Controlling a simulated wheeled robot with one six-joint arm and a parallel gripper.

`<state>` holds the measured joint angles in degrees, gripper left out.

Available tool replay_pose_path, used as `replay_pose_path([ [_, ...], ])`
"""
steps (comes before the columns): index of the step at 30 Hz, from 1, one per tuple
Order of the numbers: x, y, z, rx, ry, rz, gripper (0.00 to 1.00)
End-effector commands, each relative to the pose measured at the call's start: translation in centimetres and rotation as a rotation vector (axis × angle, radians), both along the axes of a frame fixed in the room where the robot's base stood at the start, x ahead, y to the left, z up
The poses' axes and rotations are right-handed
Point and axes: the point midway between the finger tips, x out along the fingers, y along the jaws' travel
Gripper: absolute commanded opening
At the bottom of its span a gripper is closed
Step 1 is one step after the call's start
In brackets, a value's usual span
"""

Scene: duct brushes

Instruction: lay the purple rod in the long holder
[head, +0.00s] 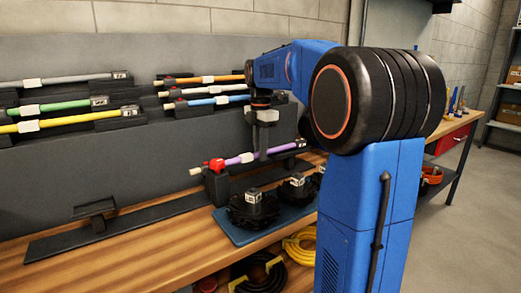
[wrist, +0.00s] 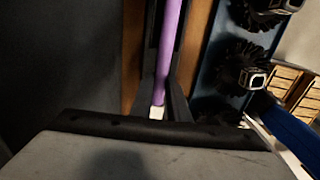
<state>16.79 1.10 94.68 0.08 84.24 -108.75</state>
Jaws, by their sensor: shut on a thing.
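A long dark base strip with a small bracket (head: 96,209) runs along the bench to the left. In the wrist view the purple rod (wrist: 171,45) runs between dark edges.
A blue tray (head: 236,236) with round black brushes stands just in front of the rod. Coiled yellow hose (head: 300,250) lies below.

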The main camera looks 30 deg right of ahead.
Motion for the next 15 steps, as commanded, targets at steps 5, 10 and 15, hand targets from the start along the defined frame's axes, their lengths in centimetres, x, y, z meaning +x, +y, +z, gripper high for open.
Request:
replay_pose_path([
  [5, -0.02, 0.01, -0.41, 0.000, 0.000, 0.000, 0.00],
  [10, -0.02, 0.01, -0.59, 0.000, 0.000, 0.000, 0.00],
  [15, -0.01, 0.00, -0.58, 0.000, 0.000, 0.000, 0.17],
])
